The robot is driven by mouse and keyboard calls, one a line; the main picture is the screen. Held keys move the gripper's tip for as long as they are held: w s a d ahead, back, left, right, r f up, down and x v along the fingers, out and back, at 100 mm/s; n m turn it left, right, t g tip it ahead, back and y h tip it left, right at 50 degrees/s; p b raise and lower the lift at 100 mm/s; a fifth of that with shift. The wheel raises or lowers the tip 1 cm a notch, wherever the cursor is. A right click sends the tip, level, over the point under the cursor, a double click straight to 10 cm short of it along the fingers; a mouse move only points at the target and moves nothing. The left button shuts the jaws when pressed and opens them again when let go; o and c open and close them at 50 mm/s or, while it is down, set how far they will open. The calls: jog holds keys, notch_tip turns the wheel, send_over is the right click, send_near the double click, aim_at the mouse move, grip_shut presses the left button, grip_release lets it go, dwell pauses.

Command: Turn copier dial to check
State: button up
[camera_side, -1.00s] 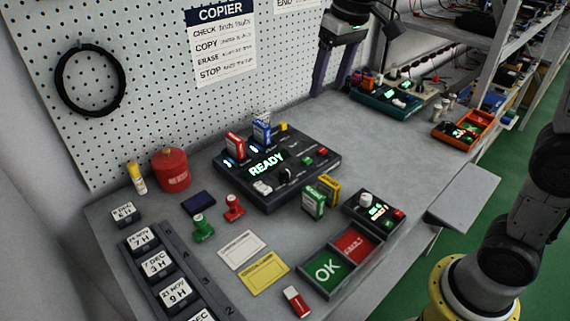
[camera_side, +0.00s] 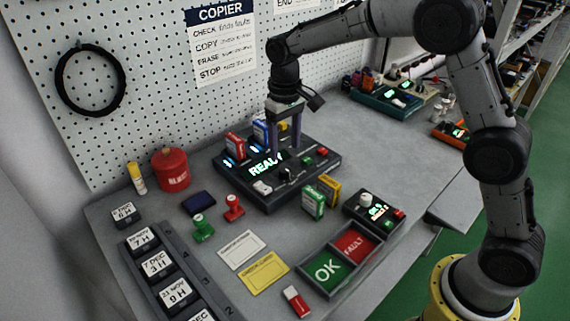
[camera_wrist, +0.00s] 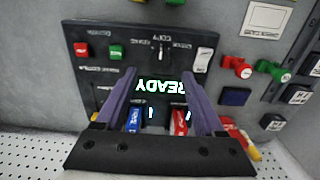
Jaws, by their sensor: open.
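The copier (camera_side: 270,203) is a dark box on the bench with a green READY display (camera_side: 265,164), partly covered by my gripper in the side view. The copier (camera_wrist: 85,33) appears upside down in the wrist view. Its small dial (camera_wrist: 163,52) sits by the COPY label; it shows dimly in the side view (camera_side: 285,174). The dial's exact pointing is too small to tell. My gripper (camera_side: 285,151) is open and empty, pointing down over the copier. In the wrist view my gripper (camera_wrist: 160,76) has its fingers on both sides of the display, with the dial beyond the tips.
A red card (camera_side: 235,144) and a blue card (camera_side: 260,131) stand in the copier's rear slots, close to my fingers. A white rocker switch (camera_side: 262,187) is left of the dial. Green (camera_side: 313,202) and yellow (camera_side: 329,188) cards stand at the front. A smaller device (camera_side: 372,213) is at right.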

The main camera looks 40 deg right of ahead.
aim_at(285, 168)
notch_tip(285, 168, down, 6)
jog(key=shift+f, duration=0.25)
grip_shut()
dwell(0.4)
